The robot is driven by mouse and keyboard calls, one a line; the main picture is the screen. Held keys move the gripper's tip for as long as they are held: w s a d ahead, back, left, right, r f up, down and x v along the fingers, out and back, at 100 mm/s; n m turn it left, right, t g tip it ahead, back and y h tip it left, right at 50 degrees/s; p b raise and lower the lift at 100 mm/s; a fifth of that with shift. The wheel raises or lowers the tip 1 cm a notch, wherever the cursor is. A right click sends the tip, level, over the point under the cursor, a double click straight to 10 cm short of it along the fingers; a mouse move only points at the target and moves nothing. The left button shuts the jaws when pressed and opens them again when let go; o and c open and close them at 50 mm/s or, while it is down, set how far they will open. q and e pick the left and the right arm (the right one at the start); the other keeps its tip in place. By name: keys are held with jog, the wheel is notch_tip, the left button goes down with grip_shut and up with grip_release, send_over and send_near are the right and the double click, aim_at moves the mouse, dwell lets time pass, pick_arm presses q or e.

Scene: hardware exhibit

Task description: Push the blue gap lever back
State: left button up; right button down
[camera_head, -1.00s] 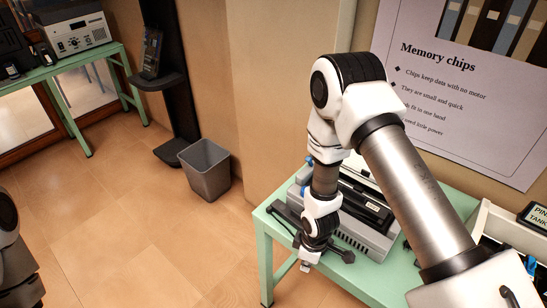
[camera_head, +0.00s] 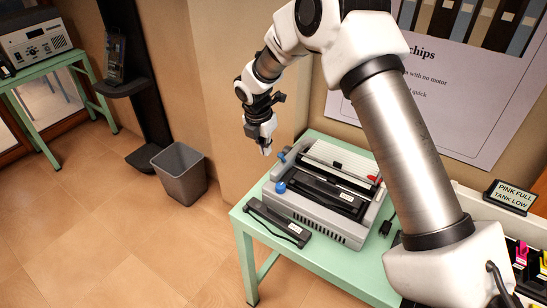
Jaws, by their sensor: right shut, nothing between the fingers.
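A grey printer (camera_head: 318,229) with an open top stands on the green table (camera_head: 372,284). At its left end are a round blue knob (camera_head: 281,187) near the front and a smaller blue lever-like part (camera_head: 283,154) farther back. I cannot tell for sure which one is the gap lever. My right gripper (camera_head: 266,150) is shut and empty, pointing down just left of the rear blue part, seemingly above it and apart from it. My left gripper is not in view.
A small black part (camera_head: 385,228) lies right of the printer. A sign (camera_head: 510,196) stands at the right. A grey bin (camera_head: 180,173) stands on the floor, left of the table.

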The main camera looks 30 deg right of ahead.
aim_at(282, 157)
jog(key=shift+w+f, duration=0.1)
jog(key=shift+f, duration=0.05)
jog(key=f+p, duration=0.1)
jog(key=f, duration=0.2)
jog(key=d+f+p, duration=0.1)
jog(key=f, duration=0.2)
jog(key=f+p, duration=0.1)
jog(key=f, duration=0.2)
jog(key=shift+w+d+f, duration=0.3)
jog(key=shift+d+f, duration=0.1)
jog(key=shift+w+d+r+p, duration=0.3)
jog(key=shift+d+r+p, duration=0.15)
jog(key=shift+d+p, duration=0.1)
jog(key=shift+w+d+r+p, duration=0.25)
jog(key=shift+d+r+p, duration=0.2)
jog(key=shift+d, duration=0.1)
jog(key=shift+d+r, duration=0.15)
jog(key=shift+d, duration=0.35)
jog(key=shift+w+a, duration=0.1)
jog(key=shift+w, duration=0.05)
